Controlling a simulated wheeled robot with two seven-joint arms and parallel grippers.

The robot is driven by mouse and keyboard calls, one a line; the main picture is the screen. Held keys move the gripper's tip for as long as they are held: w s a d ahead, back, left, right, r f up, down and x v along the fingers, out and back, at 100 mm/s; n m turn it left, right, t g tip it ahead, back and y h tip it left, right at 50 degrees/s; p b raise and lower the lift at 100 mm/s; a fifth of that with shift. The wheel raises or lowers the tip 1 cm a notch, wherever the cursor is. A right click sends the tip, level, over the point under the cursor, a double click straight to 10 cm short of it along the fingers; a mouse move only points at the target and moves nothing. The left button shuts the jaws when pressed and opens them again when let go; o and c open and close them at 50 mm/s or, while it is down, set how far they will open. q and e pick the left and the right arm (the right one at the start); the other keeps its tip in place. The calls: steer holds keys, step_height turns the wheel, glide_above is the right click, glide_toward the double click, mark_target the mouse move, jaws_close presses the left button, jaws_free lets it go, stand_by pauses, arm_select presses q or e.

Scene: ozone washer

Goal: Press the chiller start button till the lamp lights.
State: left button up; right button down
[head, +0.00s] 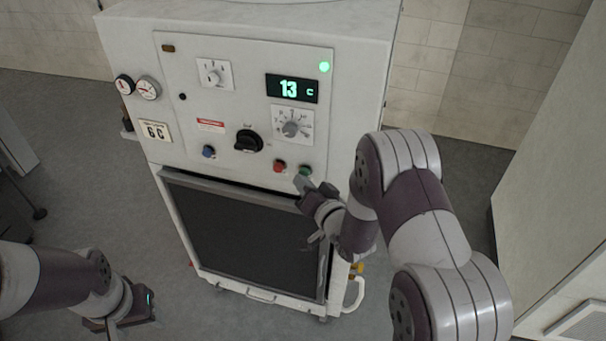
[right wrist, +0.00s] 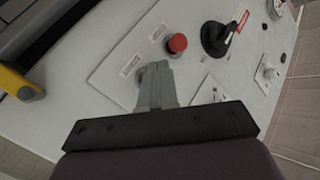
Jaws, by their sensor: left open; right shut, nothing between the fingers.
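The chiller (head: 145,40) is a white cabinet with a control panel on its front. A green button (head: 305,170) sits at the panel's lower right, beside a red button (head: 279,166). A round lamp (head: 324,67) at the panel's upper right glows green. My right gripper (head: 301,184) is shut and empty, its tips at the green button. In the right wrist view its closed fingers (right wrist: 154,72) reach the panel left of the red button (right wrist: 176,43) and hide the green one; contact cannot be told for certain. My left gripper (head: 128,316) is open, low at the left, away from the chiller.
The display (head: 292,88) reads 13 C. A black rotary switch (head: 249,141) and a blue button (head: 208,151) are left of the red button. A dark grille (head: 245,235) lies below the panel. Another pale cabinet (head: 555,190) stands at the right.

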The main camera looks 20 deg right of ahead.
steer(key=shift+s+a, duration=0.4)
steer(key=shift+s, duration=0.2)
steer(key=shift+s+a+p, duration=0.1)
steer(key=shift+s+a, duration=0.35)
steer(key=shift+s, duration=0.25)
steer(key=shift+s+a+p, duration=0.1)
steer(key=shift+s+a, duration=0.35)
steer(key=shift+s, duration=0.25)
steer(key=shift+s+a+p, duration=0.1)
steer(key=shift+s+a, duration=0.35)
steer(key=shift+s, duration=0.25)
